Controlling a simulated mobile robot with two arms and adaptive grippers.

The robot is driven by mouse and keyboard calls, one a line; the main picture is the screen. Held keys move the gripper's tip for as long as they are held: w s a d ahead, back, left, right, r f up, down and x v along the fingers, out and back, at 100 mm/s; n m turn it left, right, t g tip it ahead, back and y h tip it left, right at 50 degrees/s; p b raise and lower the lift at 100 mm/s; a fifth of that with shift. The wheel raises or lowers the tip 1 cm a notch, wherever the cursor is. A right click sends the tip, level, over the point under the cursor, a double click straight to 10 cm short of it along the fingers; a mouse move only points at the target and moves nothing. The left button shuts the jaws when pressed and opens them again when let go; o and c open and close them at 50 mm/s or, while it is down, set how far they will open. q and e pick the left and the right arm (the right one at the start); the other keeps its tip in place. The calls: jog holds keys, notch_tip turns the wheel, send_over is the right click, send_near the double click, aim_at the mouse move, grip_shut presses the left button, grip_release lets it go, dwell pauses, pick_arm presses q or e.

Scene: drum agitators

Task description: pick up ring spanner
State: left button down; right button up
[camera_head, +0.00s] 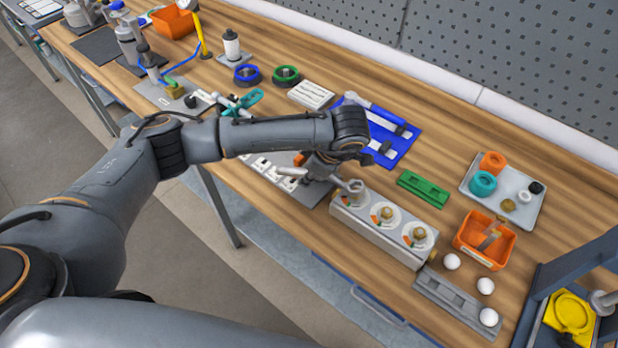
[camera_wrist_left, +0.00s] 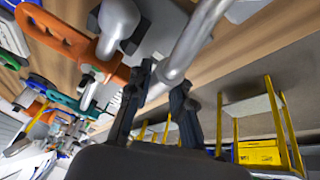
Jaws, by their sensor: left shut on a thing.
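The ring spanner (camera_head: 354,187) is a silver tool with a ring end, which shows just above the left end of a grey block with several round dials (camera_head: 380,217). My left gripper (camera_head: 322,172) is shut on its shaft, and my forearm and wrist cover part of the grip from above. In the left wrist view the silver shaft (camera_wrist_left: 190,45) runs up and right from between the dark fingers of my left gripper (camera_wrist_left: 160,90). I cannot tell whether the spanner touches anything below it. My right gripper is not in view.
A grey mat with metal parts (camera_head: 318,192) lies under the left gripper. A blue mat (camera_head: 397,143) with tools lies behind it. A green block (camera_head: 424,189), an orange bin (camera_head: 505,252) and a grey tray (camera_head: 522,213) stand to the right. Bare wood shows between them.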

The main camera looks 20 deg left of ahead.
pick_arm(q)
jog(key=shift+r+b, duration=0.55)
jog(key=shift+r, duration=0.05)
jog(key=s+r+b, duration=0.2)
jog(key=s+r, duration=0.8)
jog(key=s, duration=0.4)
jog(key=shift+a+r+b, duration=0.15)
jog(key=shift+a+b, duration=0.15)
jog(key=shift+a, duration=0.15)
jog(key=c, duration=1.8)
grip_release()
grip_shut()
